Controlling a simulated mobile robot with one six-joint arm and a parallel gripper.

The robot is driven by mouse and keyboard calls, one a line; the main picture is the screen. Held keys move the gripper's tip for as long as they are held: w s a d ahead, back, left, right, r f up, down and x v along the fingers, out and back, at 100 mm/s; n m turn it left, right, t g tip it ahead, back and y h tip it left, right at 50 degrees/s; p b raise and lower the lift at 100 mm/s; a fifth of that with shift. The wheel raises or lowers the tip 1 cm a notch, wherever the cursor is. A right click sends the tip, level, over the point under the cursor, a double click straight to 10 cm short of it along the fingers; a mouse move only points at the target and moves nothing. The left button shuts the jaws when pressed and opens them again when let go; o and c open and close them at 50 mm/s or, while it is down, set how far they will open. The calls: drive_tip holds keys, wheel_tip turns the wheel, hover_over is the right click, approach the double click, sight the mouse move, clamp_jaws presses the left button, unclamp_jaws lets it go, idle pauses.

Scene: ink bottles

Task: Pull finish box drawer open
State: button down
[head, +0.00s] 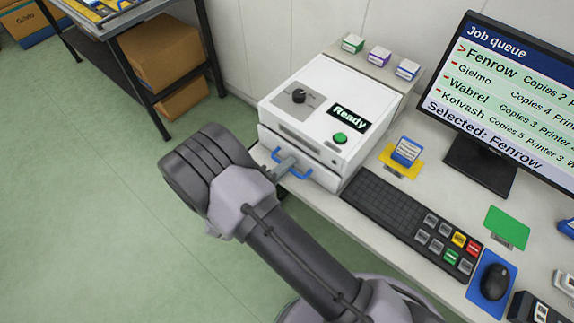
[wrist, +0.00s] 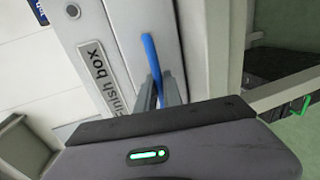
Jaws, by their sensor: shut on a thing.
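The finish box (head: 322,98) is a white machine on the desk with a dial, a green button and a "Ready" display. Its drawer front (head: 325,178) is low on the side facing my arm; I cannot tell whether it stands slightly out. The drawer has a blue bar handle (head: 301,175), which also shows in the wrist view (wrist: 150,55) beside the "Finish box" label (wrist: 97,76). My gripper (head: 284,161) is shut on the handle, with its fingers (wrist: 161,92) on either side of the bar. The fingers hide part of the handle.
A black keyboard (head: 385,212) and a blue card on a yellow pad (head: 385,164) are right of the box. A monitor (head: 510,90) stands further right. Small ink boxes (head: 379,56) sit behind. Open green floor (head: 90,210) is left of the desk.

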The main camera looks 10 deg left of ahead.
drive_tip(key=f+b+v, duration=0.1)
drive_tip(key=v, duration=0.7)
drive_tip(key=f+b+v, duration=0.1)
drive_tip(key=f+v, duration=0.1)
drive_tip(key=v, duration=0.7)
drive_tip(key=shift+s+a+f, duration=0.2)
drive_tip(key=shift+s+a, duration=0.1)
drive_tip(key=shift+s, duration=0.25)
drive_tip(key=c, duration=1.8)
unclamp_jaws()
drive_tip(key=p+v, duration=0.3)
drive_tip(key=v, duration=1.4)
drive_tip(key=shift+s+a+r, duration=0.1)
drive_tip(key=shift+s+a, duration=0.05)
